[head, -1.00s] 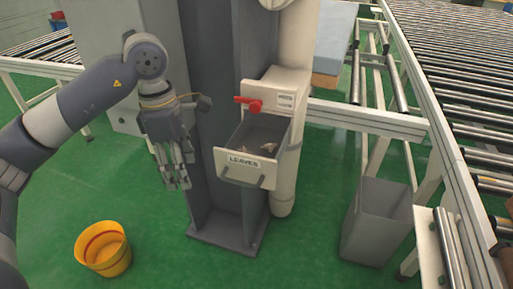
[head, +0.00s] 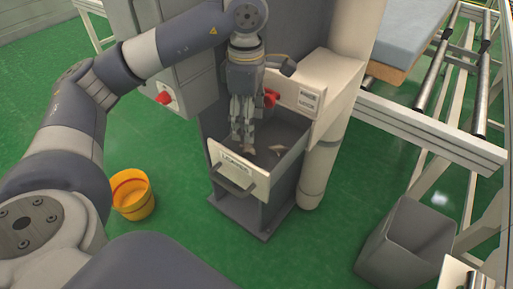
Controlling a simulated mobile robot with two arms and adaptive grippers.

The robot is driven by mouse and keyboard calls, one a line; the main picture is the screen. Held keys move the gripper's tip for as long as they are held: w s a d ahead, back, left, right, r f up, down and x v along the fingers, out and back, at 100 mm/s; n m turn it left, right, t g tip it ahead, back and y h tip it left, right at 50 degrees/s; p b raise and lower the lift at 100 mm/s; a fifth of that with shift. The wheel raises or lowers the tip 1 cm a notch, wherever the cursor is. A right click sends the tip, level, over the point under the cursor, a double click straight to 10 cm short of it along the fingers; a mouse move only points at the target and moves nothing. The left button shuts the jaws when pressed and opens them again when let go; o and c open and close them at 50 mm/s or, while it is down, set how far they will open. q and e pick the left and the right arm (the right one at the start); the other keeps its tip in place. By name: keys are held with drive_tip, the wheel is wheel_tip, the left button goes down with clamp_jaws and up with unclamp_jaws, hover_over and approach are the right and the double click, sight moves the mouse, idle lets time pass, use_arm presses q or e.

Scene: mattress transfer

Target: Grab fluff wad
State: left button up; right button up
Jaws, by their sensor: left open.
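Small pale fluff wads lie in the open grey drawer labelled "LEAVES" (head: 237,170). One fluff wad (head: 277,150) lies toward the drawer's right side. Another pale wad (head: 249,148) lies close below my left gripper's fingertips. My left gripper (head: 243,138) points down over the left part of the drawer, open. I cannot tell whether its fingertips touch the wad below them. My right gripper is not in view.
A red handle (head: 271,99) sits on the housing above the drawer, close to my gripper. A yellow bucket (head: 132,196) stands on the green floor at left. A grey bin (head: 405,245) stands at right. A mattress (head: 412,32) lies at the back right.

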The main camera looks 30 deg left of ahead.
sight(249, 147)
use_arm(q)
wheel_tip(249, 147, down, 4)
drive_tip(key=shift+s+a+r, duration=0.1)
drive_tip(key=shift+f, duration=0.2)
wheel_tip(249, 147, down, 4)
drive_tip(key=shift+f+p, duration=0.15)
drive_tip(key=shift+p, duration=0.85)
drive_tip(key=shift+f, duration=0.45)
drive_tip(key=shift+c, duration=0.5)
drive_tip(key=c, duration=0.9)
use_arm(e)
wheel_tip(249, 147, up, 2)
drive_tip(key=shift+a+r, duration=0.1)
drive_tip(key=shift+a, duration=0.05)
